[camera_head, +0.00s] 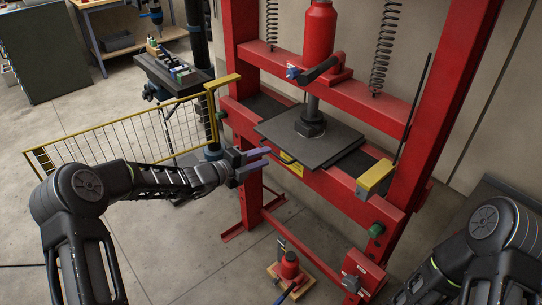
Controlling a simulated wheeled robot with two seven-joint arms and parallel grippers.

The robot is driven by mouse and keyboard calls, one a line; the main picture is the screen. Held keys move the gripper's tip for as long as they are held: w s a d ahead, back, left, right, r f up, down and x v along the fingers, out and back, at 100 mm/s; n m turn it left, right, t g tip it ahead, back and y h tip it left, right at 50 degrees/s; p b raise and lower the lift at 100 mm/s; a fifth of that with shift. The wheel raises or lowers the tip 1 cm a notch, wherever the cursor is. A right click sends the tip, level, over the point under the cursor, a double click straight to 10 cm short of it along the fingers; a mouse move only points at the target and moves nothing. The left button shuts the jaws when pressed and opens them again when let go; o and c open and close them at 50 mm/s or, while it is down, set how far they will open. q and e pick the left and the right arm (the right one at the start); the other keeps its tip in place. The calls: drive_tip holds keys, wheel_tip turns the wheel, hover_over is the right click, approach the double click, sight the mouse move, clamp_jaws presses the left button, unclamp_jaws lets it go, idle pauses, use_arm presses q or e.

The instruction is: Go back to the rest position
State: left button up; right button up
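My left gripper (268,157) is in front of the red press (247,190), at the left part of its bed. Its two purple-grey fingers point right and are apart, with nothing visible between them. The dark square plate (318,139) on the press lies to the right of and beyond the fingertips. I cannot tell whether the fingers touch the press. My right arm (490,235) shows only in part at the lower right. Its gripper is outside the view.
A yellow mesh guard (120,140) stands behind my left arm. A small work stand (170,72) and a grey cabinet (45,45) are at the back left. The floor at front left is clear.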

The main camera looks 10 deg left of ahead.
use_arm(q)
drive_tip(key=shift+v, duration=1.15)
drive_tip(key=s+d+f+m+g+y, duration=0.2)
drive_tip(key=s+f+m+g+y, duration=0.45)
drive_tip(key=s+f+m, duration=1.5)
drive_tip(key=s+d+f+m+g, duration=0.2)
drive_tip(key=s+d+f+m, duration=0.1)
drive_tip(key=s+m, duration=0.7)
drive_tip(key=s+d+f+m+g, duration=0.3)
drive_tip(key=s+d+f+m, duration=0.1)
drive_tip(key=s+m, duration=0.7)
drive_tip(key=shift+d+f+m+h, duration=0.2)
drive_tip(key=shift+m+h, duration=0.15)
drive_tip(key=shift+m, duration=0.6)
